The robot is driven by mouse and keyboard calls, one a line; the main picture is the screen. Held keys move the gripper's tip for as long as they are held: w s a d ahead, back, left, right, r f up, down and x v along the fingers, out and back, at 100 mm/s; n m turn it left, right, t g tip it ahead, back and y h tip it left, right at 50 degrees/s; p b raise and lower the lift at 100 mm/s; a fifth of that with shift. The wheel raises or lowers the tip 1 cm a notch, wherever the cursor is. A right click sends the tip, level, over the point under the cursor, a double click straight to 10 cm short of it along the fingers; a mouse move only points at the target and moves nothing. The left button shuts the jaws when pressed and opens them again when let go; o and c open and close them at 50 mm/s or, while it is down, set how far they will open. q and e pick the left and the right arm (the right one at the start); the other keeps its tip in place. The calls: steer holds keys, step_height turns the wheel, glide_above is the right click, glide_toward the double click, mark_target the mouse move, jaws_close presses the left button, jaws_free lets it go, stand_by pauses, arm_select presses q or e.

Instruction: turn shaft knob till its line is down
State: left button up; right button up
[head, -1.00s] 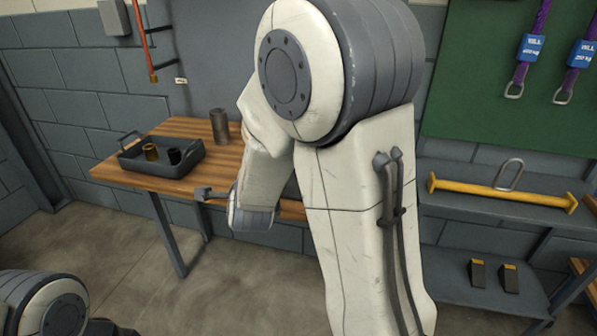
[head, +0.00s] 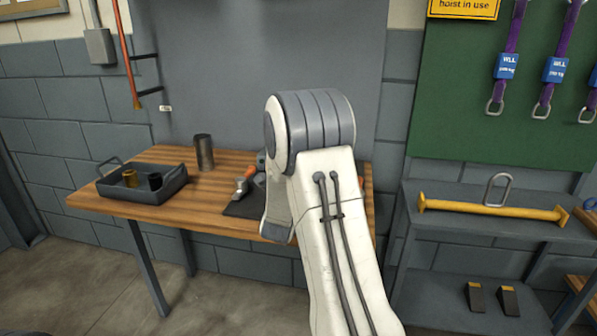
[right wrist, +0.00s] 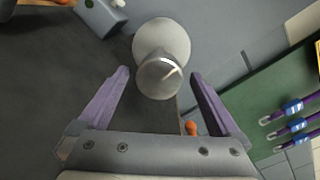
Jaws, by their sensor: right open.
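The shaft knob (right wrist: 158,78) shows in the right wrist view as a grey round end in front of a wider pale round body (right wrist: 165,38). A white line (right wrist: 171,68) marks its face toward the upper right; its exact direction is hard to read. My right gripper (right wrist: 160,73) is open, with one finger on each side of the knob and a visible gap to both. In the head view my right arm hides this gripper and the knob. My left gripper is out of view.
In the head view, a wooden bench (head: 130,207) carries a grey tray (head: 150,193) with two small cups, a metal cylinder (head: 204,153) and an orange-handled tool (head: 243,184) on a dark mat. A shelf unit (head: 420,262) with a yellow bar (head: 470,208) stands right.

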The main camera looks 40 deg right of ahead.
steer(key=shift+w+d, duration=0.45)
steer(key=shift+d, duration=0.05)
steer(key=c, duration=1.4)
